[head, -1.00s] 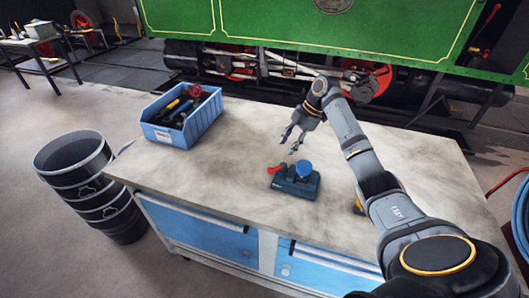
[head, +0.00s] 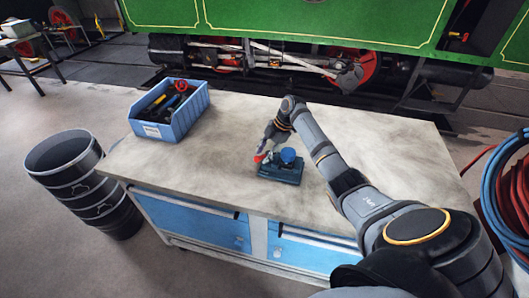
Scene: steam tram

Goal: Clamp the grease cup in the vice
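The vice (head: 281,174) is a small dark teal block standing on the workbench top. A red handle (head: 260,158) sticks up at its left end. A round blue piece (head: 288,156), which looks like the grease cup, sits upright at the top of the vice; how the jaws meet it is too small to tell. My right gripper (head: 263,147) is just above and beside the red handle, with its fingertips pointing down at it. Whether the fingers touch or close on the handle cannot be made out. My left gripper is not in view.
A blue bin (head: 182,127) of tools stands at the bench's back left. The bench top (head: 215,170) is clear around the vice. A black barrel (head: 75,185) stands on the floor at left. The green steam tram (head: 290,15) is behind the bench. Coiled hoses (head: 510,200) hang at right.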

